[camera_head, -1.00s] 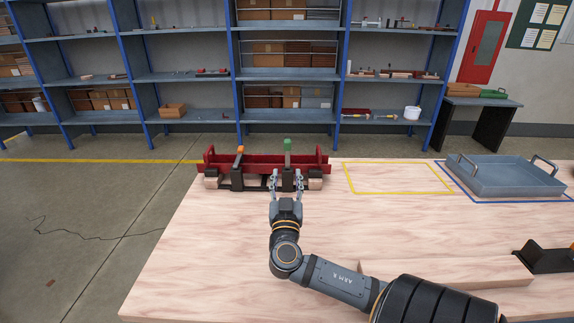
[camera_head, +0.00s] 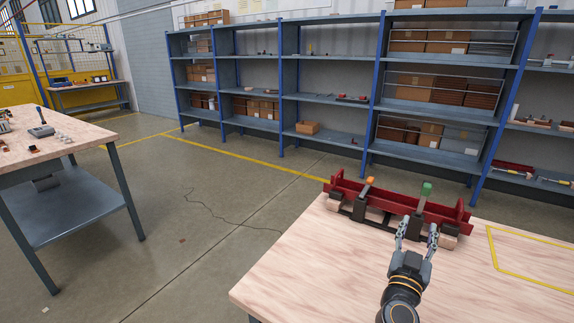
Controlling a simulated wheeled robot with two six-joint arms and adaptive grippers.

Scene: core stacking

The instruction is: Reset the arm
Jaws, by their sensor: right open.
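My right gripper (camera_head: 417,236) is over the wooden table (camera_head: 330,260), at the front right side of a red fixture (camera_head: 385,197). Its two fingers are apart, with no object visible between them. The fingertips overlap the fixture's dark front part near the green-topped post (camera_head: 427,189); whether they touch it I cannot tell. An orange-topped post (camera_head: 370,181) stands farther left on the fixture. Pale wooden block ends (camera_head: 334,201) show at the fixture's two ends. My left gripper is not in view.
A yellow outline (camera_head: 525,278) marks bare tabletop at the right. Blue-framed shelves (camera_head: 330,115) line the back. Another table (camera_head: 60,140) with small parts stands at the left, with open floor (camera_head: 200,230) and a dark cable between the tables.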

